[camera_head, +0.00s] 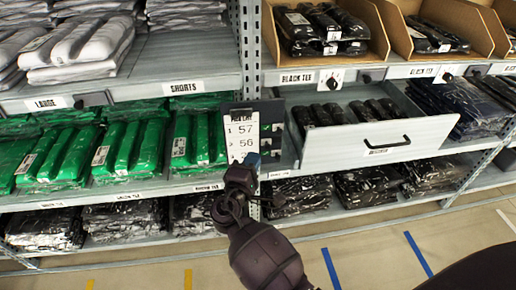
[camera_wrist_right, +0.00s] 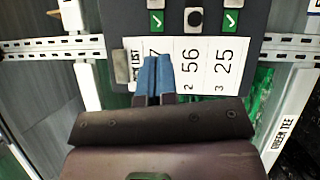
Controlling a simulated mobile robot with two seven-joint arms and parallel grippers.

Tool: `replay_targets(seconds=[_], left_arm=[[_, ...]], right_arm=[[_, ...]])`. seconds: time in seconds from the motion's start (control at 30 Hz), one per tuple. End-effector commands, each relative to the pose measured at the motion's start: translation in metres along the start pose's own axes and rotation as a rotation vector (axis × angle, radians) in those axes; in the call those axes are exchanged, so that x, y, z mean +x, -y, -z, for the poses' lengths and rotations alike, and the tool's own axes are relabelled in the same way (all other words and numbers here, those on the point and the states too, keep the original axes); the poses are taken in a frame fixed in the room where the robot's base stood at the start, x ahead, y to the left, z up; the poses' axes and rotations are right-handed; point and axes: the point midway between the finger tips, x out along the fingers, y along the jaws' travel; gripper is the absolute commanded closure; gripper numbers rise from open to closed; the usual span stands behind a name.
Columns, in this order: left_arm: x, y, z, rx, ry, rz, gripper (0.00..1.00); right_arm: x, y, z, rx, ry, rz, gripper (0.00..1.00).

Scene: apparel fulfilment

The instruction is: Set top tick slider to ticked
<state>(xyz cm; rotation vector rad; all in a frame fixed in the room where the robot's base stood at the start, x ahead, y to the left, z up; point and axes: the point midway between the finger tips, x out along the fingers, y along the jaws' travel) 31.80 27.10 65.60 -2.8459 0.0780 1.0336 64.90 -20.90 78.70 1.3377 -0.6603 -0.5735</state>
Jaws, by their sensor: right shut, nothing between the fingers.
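The dark pick list board (camera_head: 233,112) hangs on the shelf upright, with a white list sheet (camera_head: 240,140) and green tick marks (camera_head: 265,128) to the right of the numbers. In the right wrist view the board (camera_wrist_right: 260,45) appears turned sideways. Contact cannot be told. My left gripper is out of view.
An open drawer (camera_head: 350,148) of black packs juts out right of the board. Green packs (camera_head: 125,145) fill the shelf to the left. Shelf edges (camera_head: 130,190) and the upright post (camera_head: 249,50) are close to my right arm. The floor (camera_head: 370,250) in front is clear.

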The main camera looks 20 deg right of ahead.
Motion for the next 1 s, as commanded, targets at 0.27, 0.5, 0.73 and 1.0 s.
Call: replay_targets(seconds=[0.27,0.5,0.73,1.0], left_arm=[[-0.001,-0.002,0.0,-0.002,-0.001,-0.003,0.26],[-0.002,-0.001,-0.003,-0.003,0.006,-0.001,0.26],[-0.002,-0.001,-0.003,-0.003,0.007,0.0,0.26],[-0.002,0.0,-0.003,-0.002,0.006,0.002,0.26]], right_arm=[[-0.034,0.0,0.0,0.0,0.0,0.0,1.0],[-0.04,0.0,0.0,0.0,0.0,0.0,1.0],[-0.039,0.0,0.0,0.0,0.0,0.0,1.0],[-0.039,0.0,0.004,0.014,-0.022,0.003,1.0]])
